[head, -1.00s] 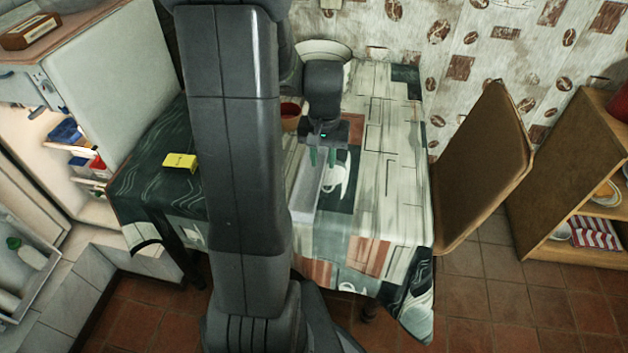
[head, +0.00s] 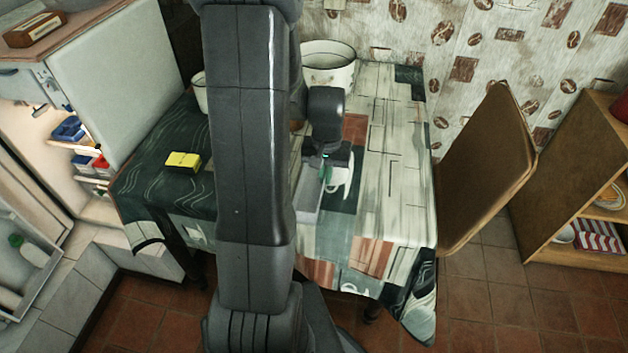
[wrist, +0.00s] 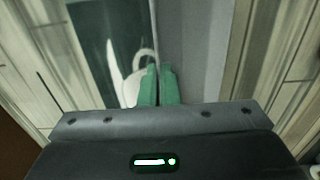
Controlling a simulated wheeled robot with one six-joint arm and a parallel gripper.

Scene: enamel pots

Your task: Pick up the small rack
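The small rack (head: 308,205) is a pale grey, long, narrow open tray on the patterned table, partly behind my arm in the head view. In the wrist view the rack (wrist: 192,35) is the plain grey strip right of centre. My gripper (head: 325,172) is over the rack's right side. In the wrist view its green fingers (wrist: 159,85) are nearly together, with the rack's thin edge running between them. The gripper looks shut on that edge. I cannot tell whether the rack is clear of the table.
A large white pot (head: 328,72) stands at the table's back. Another white pot (head: 200,94) is partly behind my arm. A yellow block (head: 182,162) lies at the left. The table's right side (head: 395,190) is clear. A brown chair (head: 490,170) stands to the right.

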